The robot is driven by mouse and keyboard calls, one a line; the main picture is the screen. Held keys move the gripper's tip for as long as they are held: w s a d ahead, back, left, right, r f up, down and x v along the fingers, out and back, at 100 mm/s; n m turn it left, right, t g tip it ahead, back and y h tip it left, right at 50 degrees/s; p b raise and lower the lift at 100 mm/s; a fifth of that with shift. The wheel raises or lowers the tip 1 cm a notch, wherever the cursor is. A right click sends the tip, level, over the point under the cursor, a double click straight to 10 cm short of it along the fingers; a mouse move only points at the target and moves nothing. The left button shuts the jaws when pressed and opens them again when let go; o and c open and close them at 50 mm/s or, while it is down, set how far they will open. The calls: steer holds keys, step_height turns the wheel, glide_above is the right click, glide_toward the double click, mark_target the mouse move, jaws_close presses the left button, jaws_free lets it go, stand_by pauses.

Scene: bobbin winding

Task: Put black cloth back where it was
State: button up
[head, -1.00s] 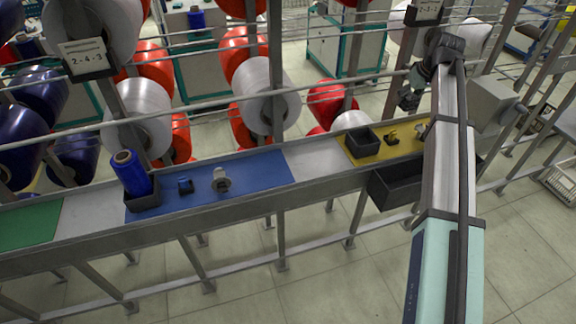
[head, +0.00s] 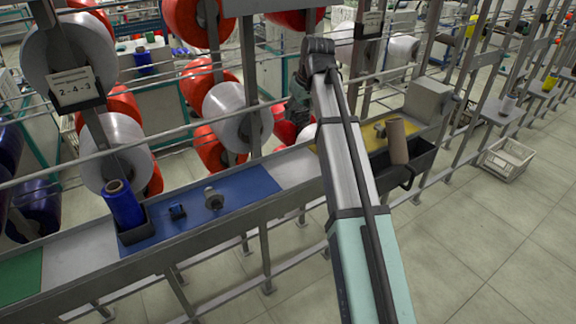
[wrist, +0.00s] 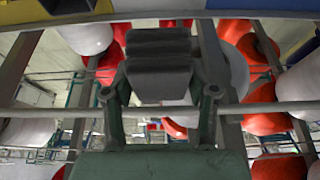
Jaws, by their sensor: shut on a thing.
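My gripper (head: 299,103) is in front of the rack of spools, beyond the rail, partly hidden by my arm. In the wrist view its fingers close on a dark grey, block-like thing (wrist: 160,82); I cannot tell whether this is the black cloth or how much is finger pad. In the head view the held thing is too small and dark to tell apart from my gripper. No clearly recognisable black cloth lies on the shelf. A black loop (head: 407,180) shows at the lower front of the black bin (head: 425,158); I cannot tell what it is.
A blue spool (head: 122,205) stands in a black box on the blue mat (head: 245,187), beside a small blue thing (head: 177,211) and a grey fitting (head: 213,198). A brown tube (head: 397,141) leans in the black bin. Grey rails cross before red and white spools.

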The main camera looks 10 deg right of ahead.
mark_target(294, 164)
step_height(294, 164, down, 19)
steer(key=p, duration=0.4)
steer(key=shift+r, duration=0.15)
steer(key=o, duration=1)
steer(key=shift+r, duration=0.1)
steer(key=b+v, duration=0.2)
steer(key=v, duration=1)
